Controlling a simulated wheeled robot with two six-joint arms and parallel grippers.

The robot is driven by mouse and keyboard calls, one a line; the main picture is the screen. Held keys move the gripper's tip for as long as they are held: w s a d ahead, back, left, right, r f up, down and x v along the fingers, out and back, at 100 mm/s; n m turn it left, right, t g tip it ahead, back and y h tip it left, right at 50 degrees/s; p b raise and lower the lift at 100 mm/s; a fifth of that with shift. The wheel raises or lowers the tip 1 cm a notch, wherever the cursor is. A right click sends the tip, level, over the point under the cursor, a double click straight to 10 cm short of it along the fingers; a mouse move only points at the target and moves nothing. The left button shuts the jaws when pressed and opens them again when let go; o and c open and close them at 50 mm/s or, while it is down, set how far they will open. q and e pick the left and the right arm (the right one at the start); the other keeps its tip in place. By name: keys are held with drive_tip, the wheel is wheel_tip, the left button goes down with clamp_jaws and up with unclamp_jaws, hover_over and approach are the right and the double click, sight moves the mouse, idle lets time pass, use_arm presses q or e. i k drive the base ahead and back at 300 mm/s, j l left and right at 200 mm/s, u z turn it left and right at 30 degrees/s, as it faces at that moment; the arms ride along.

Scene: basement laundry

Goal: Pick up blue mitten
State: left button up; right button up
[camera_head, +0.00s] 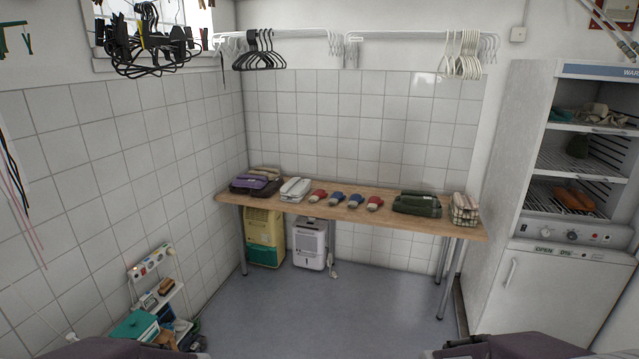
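Two blue mittens lie side by side on the wooden table in the head view, the left one (336,198) and the right one (355,200). Each has a pale cuff end. A red mitten (318,195) lies left of the blue pair and another red mitten (374,203) lies right of it. Small gaps separate the mittens. Parts of my arms show at the bottom edge, far from the table. I cannot make out either gripper's fingers.
The wooden table (460,228) also holds purple folded cloth (250,185), white folded items (295,188), a dark green bundle (417,204) and a checked cloth basket (464,209). A drying cabinet (528,150) stands at right. A low shelf (170,299) stands at left. The floor (340,310) before the table is clear.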

sight(337, 197)
drive_tip(key=i, duration=3.6)
drive_tip(key=i+u, duration=0.25)
drive_tip(key=i+l+u, duration=0.2)
drive_tip(key=i, duration=0.25)
